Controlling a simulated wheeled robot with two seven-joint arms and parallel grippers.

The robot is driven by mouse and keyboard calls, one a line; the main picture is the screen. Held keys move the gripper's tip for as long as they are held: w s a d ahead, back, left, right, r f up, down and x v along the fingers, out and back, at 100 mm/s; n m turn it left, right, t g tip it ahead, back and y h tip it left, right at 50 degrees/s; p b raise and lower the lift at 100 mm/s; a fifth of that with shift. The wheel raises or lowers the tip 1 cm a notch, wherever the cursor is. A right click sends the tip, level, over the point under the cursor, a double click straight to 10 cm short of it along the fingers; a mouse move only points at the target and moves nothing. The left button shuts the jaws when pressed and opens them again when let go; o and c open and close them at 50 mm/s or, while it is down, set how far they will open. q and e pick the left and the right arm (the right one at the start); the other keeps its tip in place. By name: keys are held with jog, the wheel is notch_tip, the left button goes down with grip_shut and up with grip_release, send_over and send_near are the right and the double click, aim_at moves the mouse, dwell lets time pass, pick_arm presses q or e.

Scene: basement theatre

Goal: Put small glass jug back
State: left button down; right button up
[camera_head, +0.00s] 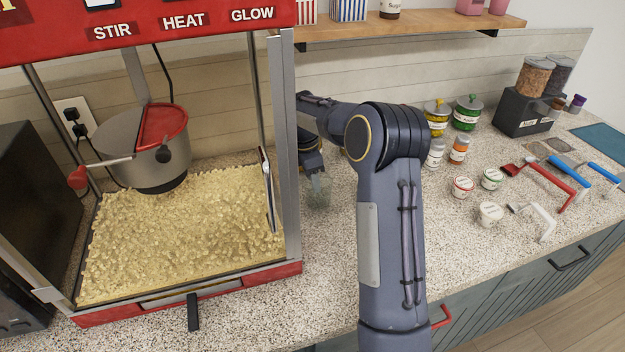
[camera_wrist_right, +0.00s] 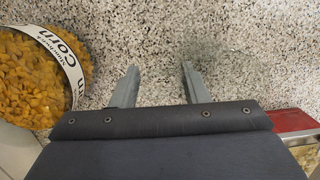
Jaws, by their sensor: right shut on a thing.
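The small glass jug (camera_head: 318,190) is clear and faint in the head view, low over the counter just right of the popcorn machine. My right gripper (camera_head: 314,172) reaches down to it from behind my forearm and is shut on it. In the right wrist view the two fingers (camera_wrist_right: 160,84) stand apart with the clear jug (camera_wrist_right: 205,60) hard to make out against the speckled counter. I cannot tell whether its base touches the counter. My left gripper is not in view.
The popcorn machine (camera_head: 284,150) stands close on the left. A corn container (camera_wrist_right: 40,75) is beside my right gripper in the wrist view. Jars (camera_head: 467,112), small tubs (camera_head: 490,214) and scoops (camera_head: 560,185) lie on the right. The front counter (camera_head: 310,300) is clear.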

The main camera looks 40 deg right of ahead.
jog(key=shift+f, duration=0.6)
jog(key=shift+f, duration=0.15)
jog(key=o, duration=1.3)
jog(key=shift+o, duration=0.2)
notch_tip(320, 180, up, 12)
jog(key=a, duration=0.1)
jog(key=shift+w+a, duration=0.3)
jog(key=shift+a, duration=0.05)
jog(key=shift+s, duration=0.1)
